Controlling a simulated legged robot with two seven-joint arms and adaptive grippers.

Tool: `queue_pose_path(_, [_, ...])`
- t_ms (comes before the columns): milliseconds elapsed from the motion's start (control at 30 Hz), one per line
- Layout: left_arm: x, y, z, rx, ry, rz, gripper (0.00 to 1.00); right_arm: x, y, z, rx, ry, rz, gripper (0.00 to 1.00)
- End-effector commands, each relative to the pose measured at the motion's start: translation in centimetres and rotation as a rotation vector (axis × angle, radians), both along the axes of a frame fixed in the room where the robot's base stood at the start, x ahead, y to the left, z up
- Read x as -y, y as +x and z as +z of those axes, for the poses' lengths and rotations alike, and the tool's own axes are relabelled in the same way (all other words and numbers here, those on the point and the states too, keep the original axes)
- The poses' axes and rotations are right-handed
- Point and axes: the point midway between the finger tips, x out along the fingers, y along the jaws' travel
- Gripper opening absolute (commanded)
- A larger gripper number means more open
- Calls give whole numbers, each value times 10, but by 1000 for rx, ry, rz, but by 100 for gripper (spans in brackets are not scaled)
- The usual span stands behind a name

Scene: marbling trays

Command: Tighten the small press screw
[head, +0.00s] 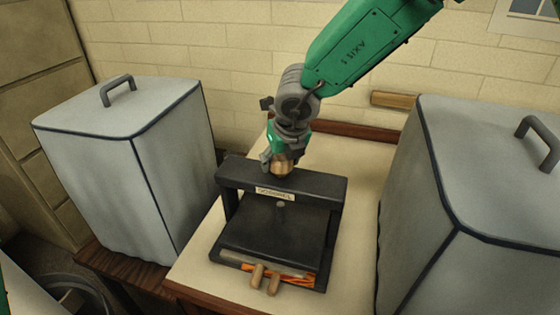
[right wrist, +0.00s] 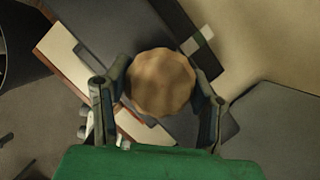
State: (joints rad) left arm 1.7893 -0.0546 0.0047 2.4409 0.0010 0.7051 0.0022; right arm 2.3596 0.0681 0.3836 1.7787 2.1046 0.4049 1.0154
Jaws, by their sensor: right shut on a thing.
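The small press (head: 330,186) is a black frame with a flat plate, standing on a pale table. Its screw knob (head: 283,163) is a round, wooden-looking knob on top of the crossbeam. My right gripper (head: 280,165) comes down from above and is shut on the knob. In the right wrist view the knob (right wrist: 162,82) is lobed and sits between the two fingers of the right gripper (right wrist: 160,90). The press screw's lower end (head: 281,205) shows between crossbeam and plate. My left gripper is not in view.
A covered grey box with a handle (head: 125,120) stands left of the press, and another (head: 480,200) stands close on the right. Two wooden handles (head: 265,278) and an orange patterned piece (head: 300,275) show at the press's front. A brick wall (head: 200,40) stands behind.

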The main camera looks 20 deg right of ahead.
Motion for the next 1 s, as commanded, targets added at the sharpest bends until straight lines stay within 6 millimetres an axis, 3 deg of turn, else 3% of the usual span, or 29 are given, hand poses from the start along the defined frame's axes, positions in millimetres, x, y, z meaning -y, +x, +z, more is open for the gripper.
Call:
queue_pose_path(67, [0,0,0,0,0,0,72,0,2,2,6,3,0,21])
queue_pose_path(100, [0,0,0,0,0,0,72,0,2,2,6,3,0,57])
queue_pose_path(133, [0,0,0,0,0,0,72,0,2,2,6,3,0,68])
queue_pose_path(167, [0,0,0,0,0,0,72,0,2,2,6,3,0,72])
queue_pose_path(567, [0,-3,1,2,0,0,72,0,-2,8,3,1,0,72])
queue_pose_path(1000, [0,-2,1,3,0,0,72,3,-33,86,5,4,2,72])
